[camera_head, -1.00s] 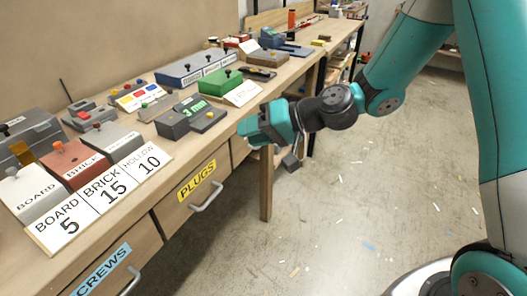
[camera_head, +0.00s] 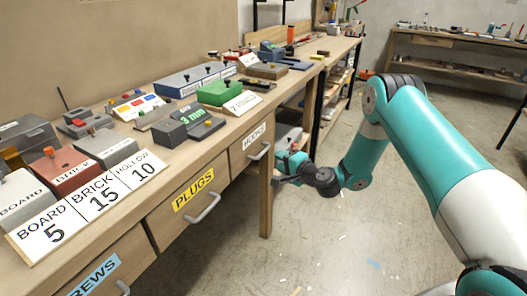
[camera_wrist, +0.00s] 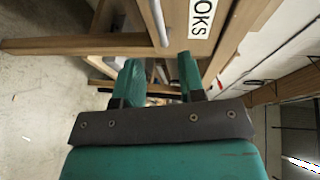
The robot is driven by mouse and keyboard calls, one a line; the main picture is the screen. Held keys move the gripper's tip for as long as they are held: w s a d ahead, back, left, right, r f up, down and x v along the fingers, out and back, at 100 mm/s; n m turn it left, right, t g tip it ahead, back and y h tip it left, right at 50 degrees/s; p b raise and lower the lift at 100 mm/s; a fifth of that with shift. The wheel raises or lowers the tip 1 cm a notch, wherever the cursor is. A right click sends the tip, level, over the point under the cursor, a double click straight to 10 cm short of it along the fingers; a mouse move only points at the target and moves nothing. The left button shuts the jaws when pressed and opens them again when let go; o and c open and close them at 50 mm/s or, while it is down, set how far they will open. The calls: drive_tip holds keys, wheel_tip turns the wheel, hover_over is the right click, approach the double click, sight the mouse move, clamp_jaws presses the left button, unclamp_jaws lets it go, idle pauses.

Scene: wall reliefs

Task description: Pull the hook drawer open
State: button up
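The hook drawer (camera_head: 239,155) is shut in the bench front, right of the plugs drawer, with a white HOOKS label (camera_head: 254,136) and a grey bar handle (camera_head: 261,152). In the wrist view its label (camera_wrist: 202,16) and handle (camera_wrist: 158,22) are at the top, partly cut off. My gripper (camera_wrist: 159,62) has its two teal fingers apart with nothing held. The handle lies just beyond the fingertips, roughly in line with the gap. In the head view my gripper (camera_head: 284,166) is right of the handle, beside the bench leg; its fingertips are hard to make out there.
The plugs drawer (camera_head: 165,222) and the screws drawer (camera_head: 125,262) are shut to the left. A bench leg (camera_head: 266,200) stands close to my gripper. Reliefs and number cards cover the bench top (camera_head: 170,165). The floor (camera_head: 330,255) in front is mostly clear.

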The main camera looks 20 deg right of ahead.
sight(264, 151)
drive_tip(key=x, duration=0.9)
drive_tip(key=shift+w+a, duration=0.15)
drive_tip(key=shift+w, duration=0.2)
drive_tip(key=shift+c, duration=0.4)
clamp_jaws()
